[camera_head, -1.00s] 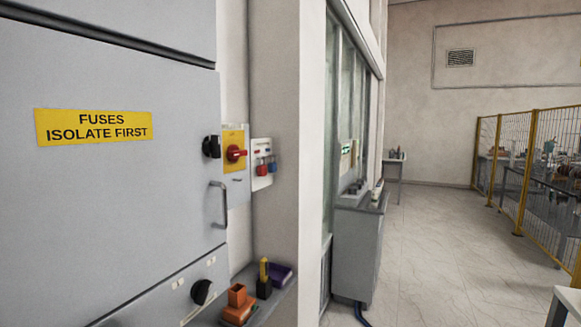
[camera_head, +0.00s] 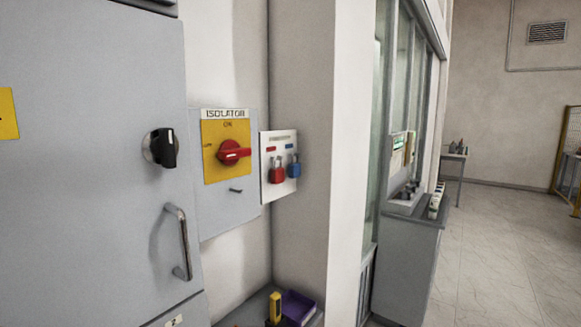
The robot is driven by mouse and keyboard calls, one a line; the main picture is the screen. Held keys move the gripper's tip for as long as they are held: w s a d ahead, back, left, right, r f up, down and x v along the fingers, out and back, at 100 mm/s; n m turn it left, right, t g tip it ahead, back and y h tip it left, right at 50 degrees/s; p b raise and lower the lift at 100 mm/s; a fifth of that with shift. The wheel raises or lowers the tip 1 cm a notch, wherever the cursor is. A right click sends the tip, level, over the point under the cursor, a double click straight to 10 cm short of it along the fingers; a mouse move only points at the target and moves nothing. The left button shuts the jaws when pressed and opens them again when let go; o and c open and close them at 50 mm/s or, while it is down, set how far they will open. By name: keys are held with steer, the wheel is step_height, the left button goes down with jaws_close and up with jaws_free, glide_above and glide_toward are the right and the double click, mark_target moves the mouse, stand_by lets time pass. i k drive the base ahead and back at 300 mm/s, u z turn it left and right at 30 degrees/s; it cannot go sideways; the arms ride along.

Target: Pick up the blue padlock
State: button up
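The blue padlock (camera_head: 294,167) hangs on a small white board (camera_head: 279,185) fixed to the wall, right of the isolator. A red padlock (camera_head: 277,172) hangs beside it on the left, on the same board. Both hang upright below small red and blue labels. My gripper is not in view, so nothing shows of its state.
A grey cabinet with a black knob (camera_head: 161,148) and a bar handle (camera_head: 179,243) stands at left. The isolator (camera_head: 226,150) has a red rotary handle. Below is a shelf with a purple tray (camera_head: 298,307) and a yellow-topped item (camera_head: 275,306). Floor (camera_head: 490,250) at right is clear.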

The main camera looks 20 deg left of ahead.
mark_target(294, 169)
steer(key=u, duration=0.8)
steer(key=i, duration=0.95)
steer(key=u, duration=0.9)
